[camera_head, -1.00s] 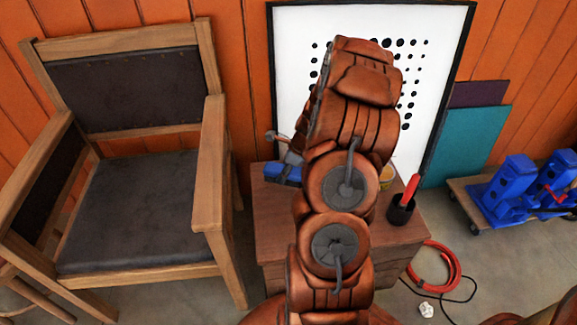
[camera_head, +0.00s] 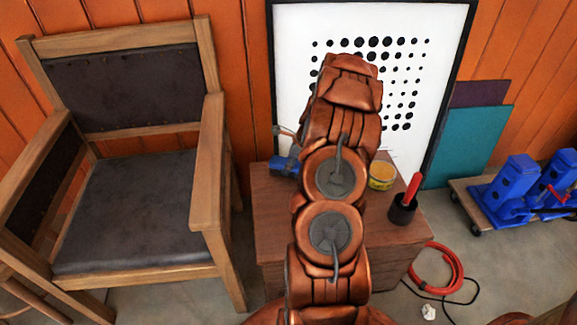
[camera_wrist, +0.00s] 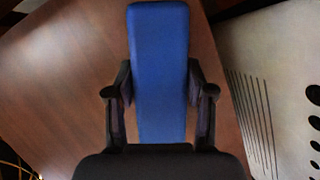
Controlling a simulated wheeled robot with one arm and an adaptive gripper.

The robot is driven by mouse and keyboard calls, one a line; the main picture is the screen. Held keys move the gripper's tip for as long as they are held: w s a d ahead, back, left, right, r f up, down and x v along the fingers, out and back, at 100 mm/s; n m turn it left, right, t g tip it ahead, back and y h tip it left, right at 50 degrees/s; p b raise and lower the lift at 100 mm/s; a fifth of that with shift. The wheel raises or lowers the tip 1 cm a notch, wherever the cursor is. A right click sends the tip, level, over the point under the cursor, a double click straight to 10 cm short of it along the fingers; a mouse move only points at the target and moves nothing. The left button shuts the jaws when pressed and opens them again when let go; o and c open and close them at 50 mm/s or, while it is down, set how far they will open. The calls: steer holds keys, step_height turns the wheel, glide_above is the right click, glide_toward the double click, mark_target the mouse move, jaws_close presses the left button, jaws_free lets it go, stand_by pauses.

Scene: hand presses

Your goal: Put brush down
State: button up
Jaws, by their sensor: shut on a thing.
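The brush shows as a plain blue oblong block (camera_wrist: 160,40) in the wrist view; no bristles are visible. My gripper (camera_wrist: 160,90) is shut on it, with one dark finger on each side. In the head view the blue brush (camera_head: 284,165) is at the back left of the wooden cabinet top (camera_head: 275,205), just left of my arm. My arm hides most of the gripper there. Wood lies behind the brush in the wrist view; I cannot tell whether the brush touches it.
A yellow tin (camera_head: 381,176) and a black cup (camera_head: 402,209) with a red handle (camera_head: 413,187) stand on the cabinet's right side. A framed dotted board (camera_head: 290,60) leans behind. A chair (camera_head: 130,205) stands left. The cabinet's left front top is clear.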

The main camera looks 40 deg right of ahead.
steer(key=shift+f, duration=0.1)
steer(key=o, duration=1.2)
steer(key=p+v, duration=0.2)
steer(key=v, duration=1)
stand_by(0.3)
